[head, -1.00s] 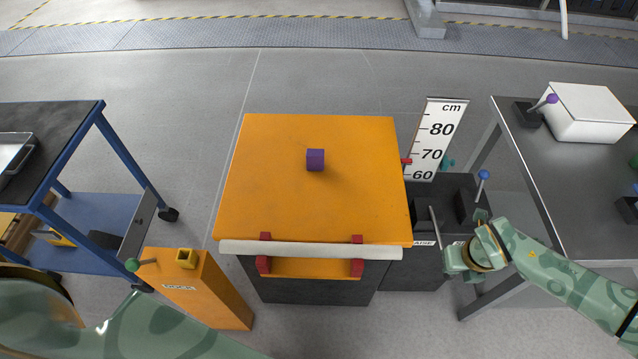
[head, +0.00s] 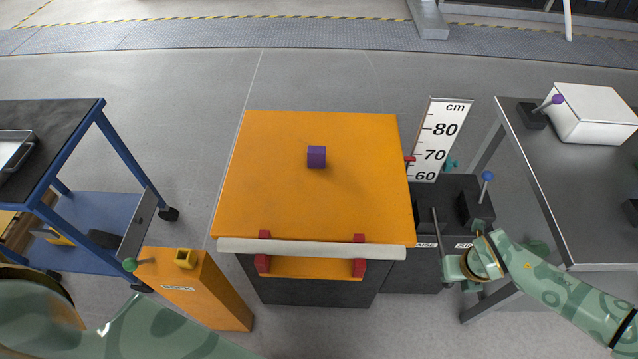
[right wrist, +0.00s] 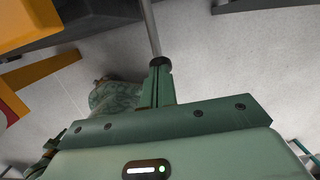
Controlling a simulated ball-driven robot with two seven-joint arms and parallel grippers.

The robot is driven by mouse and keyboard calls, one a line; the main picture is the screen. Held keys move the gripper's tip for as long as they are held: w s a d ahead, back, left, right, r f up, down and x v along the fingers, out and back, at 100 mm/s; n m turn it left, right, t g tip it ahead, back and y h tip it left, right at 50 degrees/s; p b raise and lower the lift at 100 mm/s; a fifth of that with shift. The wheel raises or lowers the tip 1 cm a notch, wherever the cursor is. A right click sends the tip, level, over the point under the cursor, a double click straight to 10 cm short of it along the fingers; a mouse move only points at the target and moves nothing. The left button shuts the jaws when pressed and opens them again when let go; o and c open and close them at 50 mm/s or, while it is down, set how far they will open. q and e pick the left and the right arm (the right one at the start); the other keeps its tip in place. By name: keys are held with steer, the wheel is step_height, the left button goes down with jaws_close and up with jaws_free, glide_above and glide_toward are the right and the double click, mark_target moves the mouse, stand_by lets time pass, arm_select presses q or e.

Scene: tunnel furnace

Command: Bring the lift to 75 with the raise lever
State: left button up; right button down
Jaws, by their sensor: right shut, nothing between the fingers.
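The lift has an orange top (head: 310,190) on a dark base. Its cm scale (head: 440,135) stands at the back right, and the red pointer (head: 409,158) sits just below 70. The raise lever (head: 436,228) is a thin grey rod on the dark box, tilted toward me; its lower end is hidden by my gripper. My right gripper (head: 453,267) is shut and empty at that end. In the right wrist view the rod (right wrist: 150,25) runs to the shut fingertips (right wrist: 160,72); I cannot tell if they touch. My left gripper is out of view.
A second lever with a blue knob (head: 487,176) stands right of the raise lever. A purple cube (head: 316,157) rests on the lift top. A grey table (head: 585,200) is at right, an orange pedestal (head: 195,290) and blue cart (head: 95,215) at left.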

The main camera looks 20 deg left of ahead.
arm_select(q)
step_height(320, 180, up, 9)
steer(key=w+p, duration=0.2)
steer(key=p, duration=0.6)
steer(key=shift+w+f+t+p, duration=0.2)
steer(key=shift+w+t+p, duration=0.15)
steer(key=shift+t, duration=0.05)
arm_select(e)
steer(key=w+a+r, duration=0.1)
steer(key=w+r, duration=0.1)
steer(key=r, duration=0.6)
steer(key=w+a+r, duration=0.1)
steer(key=w+r, duration=0.2)
steer(key=r, duration=0.5)
steer(key=shift+w, duration=0.3)
steer(key=shift+f, duration=0.15)
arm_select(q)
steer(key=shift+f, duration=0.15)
arm_select(e)
steer(key=shift+f, duration=0.25)
steer(key=shift+f, duration=0.1)
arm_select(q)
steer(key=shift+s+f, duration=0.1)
arm_select(e)
steer(key=shift+f, duration=0.3)
